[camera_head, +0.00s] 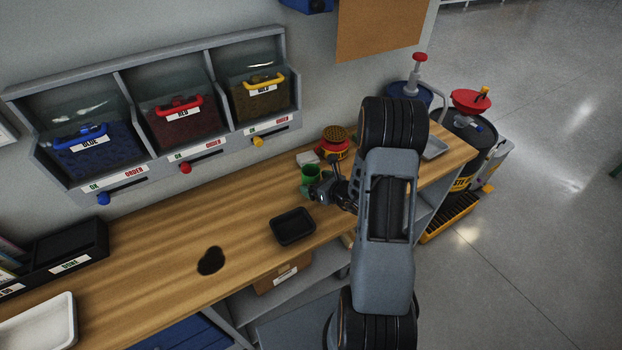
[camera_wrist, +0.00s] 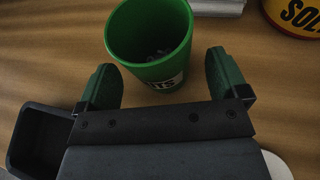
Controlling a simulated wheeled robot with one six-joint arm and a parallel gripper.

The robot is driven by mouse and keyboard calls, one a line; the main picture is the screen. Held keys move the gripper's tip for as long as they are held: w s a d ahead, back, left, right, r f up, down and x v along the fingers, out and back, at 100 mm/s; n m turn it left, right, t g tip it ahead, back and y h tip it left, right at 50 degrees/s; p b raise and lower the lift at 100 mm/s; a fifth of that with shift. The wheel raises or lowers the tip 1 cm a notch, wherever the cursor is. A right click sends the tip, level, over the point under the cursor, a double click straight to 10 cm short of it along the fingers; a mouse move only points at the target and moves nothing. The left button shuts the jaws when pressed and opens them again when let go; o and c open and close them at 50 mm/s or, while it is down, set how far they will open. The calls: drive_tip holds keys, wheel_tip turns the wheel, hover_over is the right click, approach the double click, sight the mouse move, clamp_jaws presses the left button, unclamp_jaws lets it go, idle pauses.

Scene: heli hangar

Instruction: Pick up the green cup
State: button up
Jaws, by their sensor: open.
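The green cup (camera_wrist: 150,45) stands upright on the wooden bench, with some small pale bits inside and a partly hidden label ending in "TS". In the head view the cup (camera_head: 309,175) is near the back of the bench, partly covered by my gripper (camera_head: 322,190). In the wrist view my gripper (camera_wrist: 165,85) is open and empty. Its two green-padded fingers stand left and right of the cup's near side, and the cup is mostly beyond the fingertips. I cannot tell whether either finger touches it.
A black tray (camera_head: 293,226) lies left of my gripper and shows in the wrist view (camera_wrist: 40,140). A red and yellow container (camera_head: 335,143) stands behind the cup, beside a white stack (camera_head: 307,158). The bench (camera_head: 165,262) has a dark hole (camera_head: 211,260) and clear wood around it.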

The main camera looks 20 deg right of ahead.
drive_tip(key=shift+x, duration=0.85)
drive_tip(key=shift+c, duration=0.3)
drive_tip(key=c, duration=1)
drive_tip(key=shift+r, duration=0.1)
